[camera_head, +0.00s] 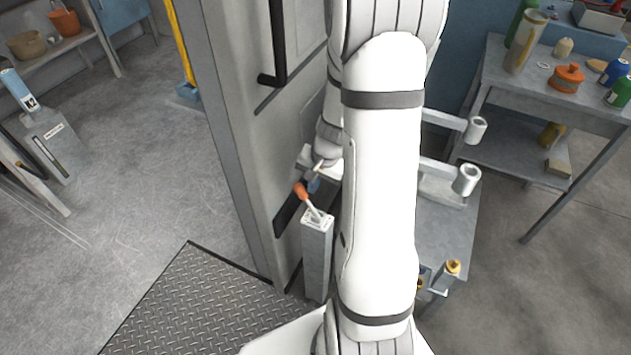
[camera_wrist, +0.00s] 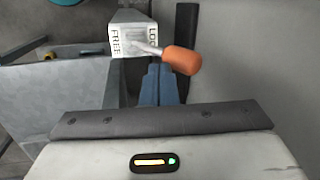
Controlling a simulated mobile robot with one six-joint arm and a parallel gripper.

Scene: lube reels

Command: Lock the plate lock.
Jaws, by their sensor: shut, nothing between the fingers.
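The plate lock is a grey post (camera_head: 317,255) with a lever on its top. The lever's orange handle (camera_head: 300,191) leans up and to the left in the head view. In the wrist view the post's top plate (camera_wrist: 133,38) reads FREE on the left and LOCK on the right, and the orange handle (camera_wrist: 181,60) points right, on the LOCK side. My gripper (camera_head: 314,184) is shut and empty, close beside the handle. Its blue fingers (camera_wrist: 158,75) show just left of and below the handle; whether they touch it I cannot tell.
A tall grey cabinet (camera_head: 240,110) stands just left of the post. A tread plate (camera_head: 190,305) lies on the floor at its foot. A bench (camera_head: 500,78) with bottles is at the right, and a grey stand (camera_head: 445,245) with reel arms is behind my arm. Floor on the left is open.

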